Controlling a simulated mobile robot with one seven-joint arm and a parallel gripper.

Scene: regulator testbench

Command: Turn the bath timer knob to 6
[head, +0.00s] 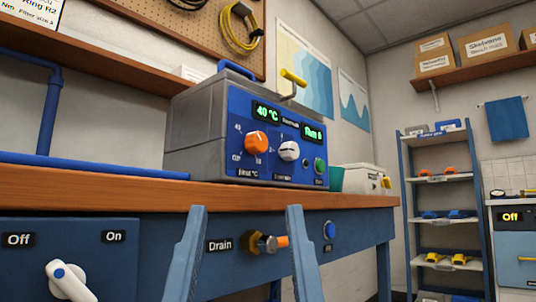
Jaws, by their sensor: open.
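The bath unit (190,125) is a grey box with a blue front panel, standing on the wooden bench top. Its white timer knob (288,151) is right of the orange temperature knob (257,141). A dark mark crosses the white knob roughly sideways; the scale numbers around it are too small to read. The left green display reads 40 °C; the right one (313,133) appears to end in 0. My gripper (246,208) shows as two blue-grey fingers rising from the bottom edge. They are wide apart with nothing between them, lower in the picture than the knobs.
The bench front edge (130,186) crosses behind my fingers. Below it are a brass Drain valve (264,243) with an orange end, a blue button (330,231) and a white lever (67,279). A green button (320,165) is right of the timer knob. A teal cup (336,178) stands beside the bath.

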